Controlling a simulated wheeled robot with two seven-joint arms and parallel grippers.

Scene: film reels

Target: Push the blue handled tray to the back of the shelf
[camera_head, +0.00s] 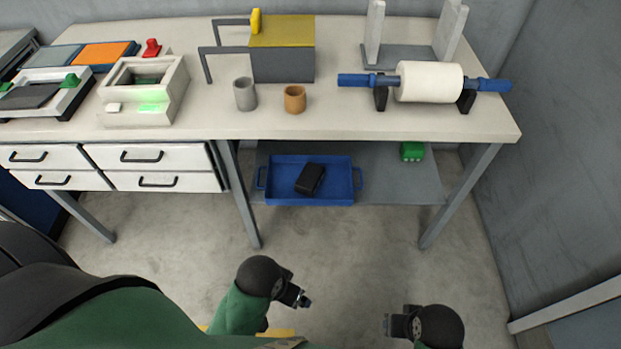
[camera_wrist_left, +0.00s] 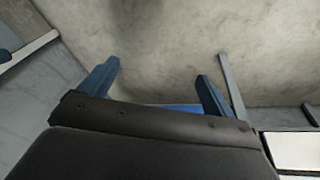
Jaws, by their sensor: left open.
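The blue handled tray (camera_head: 278,182) lies on the grey lower shelf (camera_head: 405,186) under the table, its front wall close to the shelf's front edge. It has a handle at each side, and a black block (camera_head: 310,179) lies in it. My left gripper (camera_head: 304,299) is in front of the shelf, well apart from the tray. In the left wrist view its fingers (camera_wrist_left: 159,69) are spread and empty, with a strip of blue (camera_wrist_left: 178,107) between them. My right gripper (camera_head: 388,324) is lower right, apart from everything; its jaw opening is unclear.
A green block (camera_head: 412,151) sits on the shelf, right of the tray. Table legs (camera_head: 240,200) (camera_head: 455,200) flank the shelf. Drawers (camera_head: 155,158) are at the left. A roller (camera_head: 428,82) and cups (camera_head: 295,99) stand on the tabletop above. The floor in front is clear.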

